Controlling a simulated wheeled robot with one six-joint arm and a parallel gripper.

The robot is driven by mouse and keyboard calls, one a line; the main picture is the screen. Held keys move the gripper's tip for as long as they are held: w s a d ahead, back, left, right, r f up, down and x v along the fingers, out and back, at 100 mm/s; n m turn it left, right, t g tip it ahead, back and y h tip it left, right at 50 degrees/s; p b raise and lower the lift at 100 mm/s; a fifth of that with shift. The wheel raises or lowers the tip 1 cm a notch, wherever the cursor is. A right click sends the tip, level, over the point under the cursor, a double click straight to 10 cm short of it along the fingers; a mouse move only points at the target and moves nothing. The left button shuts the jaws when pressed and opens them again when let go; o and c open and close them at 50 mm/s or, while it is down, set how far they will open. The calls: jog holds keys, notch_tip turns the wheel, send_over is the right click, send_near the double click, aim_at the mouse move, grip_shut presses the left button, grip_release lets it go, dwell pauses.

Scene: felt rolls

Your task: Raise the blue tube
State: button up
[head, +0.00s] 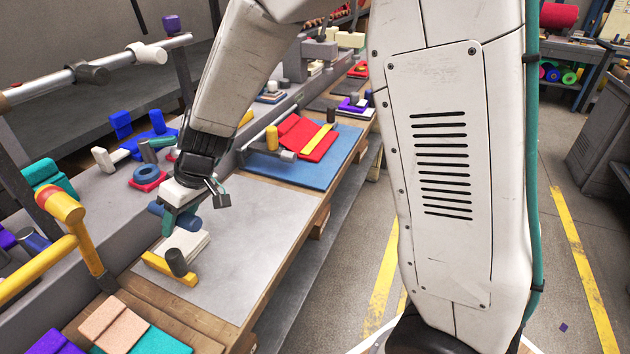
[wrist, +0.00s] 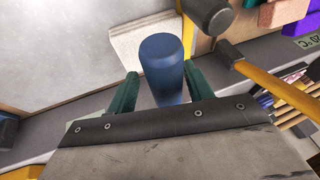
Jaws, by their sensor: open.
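The blue tube (wrist: 163,62) is a smooth, dark blue roll seen in the wrist view. It lies between the two teal fingers of my gripper (wrist: 160,88), which is open. A gap shows beside the tube's far part; whether a finger touches it lower down I cannot tell. In the head view my gripper (head: 192,203) is low over the bench, with the tube (head: 191,224) under and between its fingers, partly hidden by them. The tube lies just behind a white felt pad (head: 186,243).
A yellow bar (head: 160,266) and a dark grey cylinder (head: 177,263) are close in front of the white pad. The grey board (head: 250,225) to the right is clear. A blue mat (head: 265,168) with red felt lies beyond. A yellow post (head: 85,245) stands at left.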

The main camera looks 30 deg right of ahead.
jog(key=s+d+r+m, duration=0.1)
jog(key=s+d+r, duration=0.65)
jog(key=r, duration=0.25)
jog(key=s+d+r+m+h, duration=0.3)
jog(key=s+d+r+m, duration=0.1)
jog(key=s+d, duration=0.7)
jog(key=shift+s+r, duration=0.25)
jog(key=shift+s, duration=0.95)
